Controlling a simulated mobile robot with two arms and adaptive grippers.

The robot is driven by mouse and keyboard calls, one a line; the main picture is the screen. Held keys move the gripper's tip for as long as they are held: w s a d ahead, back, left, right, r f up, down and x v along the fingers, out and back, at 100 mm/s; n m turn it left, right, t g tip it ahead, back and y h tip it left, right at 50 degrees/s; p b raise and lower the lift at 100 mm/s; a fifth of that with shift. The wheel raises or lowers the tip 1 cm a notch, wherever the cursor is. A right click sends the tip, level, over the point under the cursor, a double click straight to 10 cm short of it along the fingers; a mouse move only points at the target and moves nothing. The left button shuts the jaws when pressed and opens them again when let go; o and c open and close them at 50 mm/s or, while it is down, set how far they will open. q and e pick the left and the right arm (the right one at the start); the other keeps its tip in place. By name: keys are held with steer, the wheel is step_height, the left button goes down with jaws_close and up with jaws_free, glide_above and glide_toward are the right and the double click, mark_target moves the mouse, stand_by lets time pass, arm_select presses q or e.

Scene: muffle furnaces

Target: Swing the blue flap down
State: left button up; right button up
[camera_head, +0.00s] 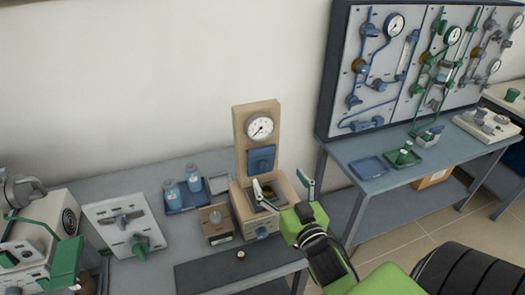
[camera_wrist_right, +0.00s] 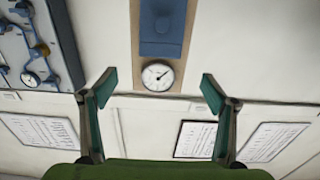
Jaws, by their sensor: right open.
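The blue flap (camera_head: 261,158) is on the tan upright of a small bench device, just below a round white gauge (camera_head: 260,127). It looks upright, close to the face of the column. A tan base (camera_head: 244,205) with a dark recess on top sits below it. My right gripper (camera_head: 280,186) is open and empty, with its fingers spread in front of the base, below and right of the flap. In the right wrist view the flap (camera_wrist_right: 161,28) shows at the top, beyond the open fingers (camera_wrist_right: 158,88), with nothing between them. My left gripper does not show.
Blue bottles (camera_head: 182,190) stand on a tray left of the device, with a small brown box (camera_head: 215,222) beside it. A grey panel with a green knob (camera_head: 140,246) is farther left. A second bench (camera_head: 410,165) with gauge panels stands at right. The dark mat (camera_head: 235,268) in front is mostly clear.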

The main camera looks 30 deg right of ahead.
mark_target(263, 153)
steer(key=p+x, duration=0.3)
steer(key=x, duration=1)
steer(key=shift+w, duration=0.3)
steer(key=c, duration=1.6)
steer(key=shift+s, duration=0.1)
